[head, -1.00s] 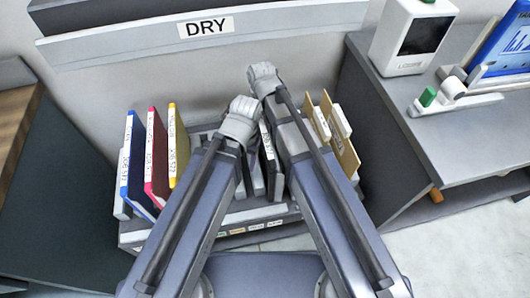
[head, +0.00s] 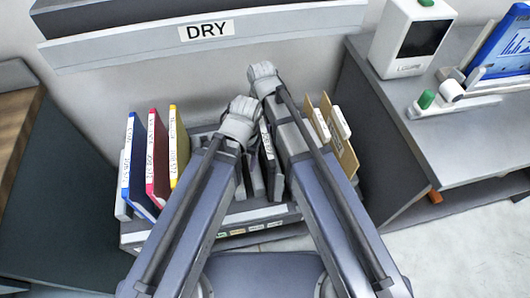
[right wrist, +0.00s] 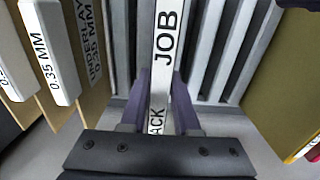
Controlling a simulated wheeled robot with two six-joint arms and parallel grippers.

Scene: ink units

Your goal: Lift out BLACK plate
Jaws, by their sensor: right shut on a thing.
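The black plate is seen edge-on in the right wrist view, where its white label strip (right wrist: 162,50) reads "JOB" and, lower down, "ACK". My right gripper (right wrist: 163,92) has its purple fingers on both sides of this plate and is shut on it. The plate stands among the rack's grey dividers (right wrist: 210,50); its lower part is hidden, so I cannot tell how deep it sits. In the head view my forearms cover most of this spot. My left gripper is hidden behind its own arm.
Blue (head: 137,165), red (head: 157,160) and yellow (head: 178,145) plates stand at the rack's left. Brown underlay sheets (head: 342,150) and white 0.35 MM packs stand at its right. A "DRY" shelf (head: 120,50) hangs behind. A grey bench (head: 450,145) stands right.

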